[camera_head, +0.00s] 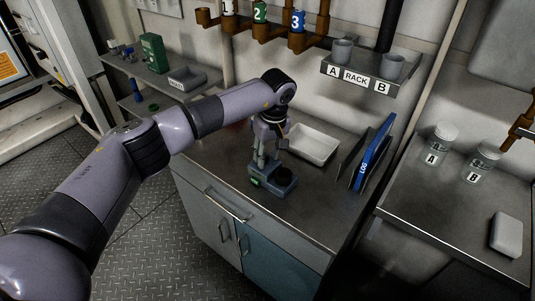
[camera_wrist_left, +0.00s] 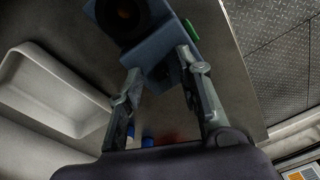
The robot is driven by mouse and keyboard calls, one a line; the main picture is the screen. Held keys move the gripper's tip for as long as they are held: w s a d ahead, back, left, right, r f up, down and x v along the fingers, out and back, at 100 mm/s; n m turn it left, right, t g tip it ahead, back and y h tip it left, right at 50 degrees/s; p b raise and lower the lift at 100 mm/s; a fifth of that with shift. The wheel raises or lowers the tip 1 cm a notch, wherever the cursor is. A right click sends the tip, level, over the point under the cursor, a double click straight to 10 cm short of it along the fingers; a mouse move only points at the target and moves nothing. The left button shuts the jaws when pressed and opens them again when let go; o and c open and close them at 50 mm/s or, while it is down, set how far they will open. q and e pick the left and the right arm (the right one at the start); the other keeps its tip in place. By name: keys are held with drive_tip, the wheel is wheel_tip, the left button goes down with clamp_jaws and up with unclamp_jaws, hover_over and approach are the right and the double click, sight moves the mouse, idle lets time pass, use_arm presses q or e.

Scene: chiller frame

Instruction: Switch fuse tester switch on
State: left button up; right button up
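The fuse tester appears to be the small blue-grey box (camera_head: 284,189) on the metal counter, with a dark round part on top and a green patch on its front. It also shows at the top of the left wrist view (camera_wrist_left: 152,50). My left gripper (camera_head: 262,163) points down at the left end of the box. In the left wrist view its two fingers (camera_wrist_left: 158,66) are spread apart, with the box's end close to the tips. I cannot tell whether they touch it. The switch and its position cannot be made out. My right gripper is not in view.
A white tray (camera_head: 313,145) lies behind the box. A blue LOG binder (camera_head: 373,155) stands to the right. The A/B rack (camera_head: 358,82) with cups hangs above. Jars A (camera_head: 440,140) and B (camera_head: 482,163) stand on the right counter. The counter right of the box is clear.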

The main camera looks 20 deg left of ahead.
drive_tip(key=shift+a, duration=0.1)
use_arm(q)
wheel_tip(320, 180, up, 12)
drive_tip(key=d, duration=0.1)
drive_tip(key=shift+s+d, duration=0.2)
drive_tip(key=shift+s, duration=0.1)
drive_tip(key=shift+c, duration=0.4)
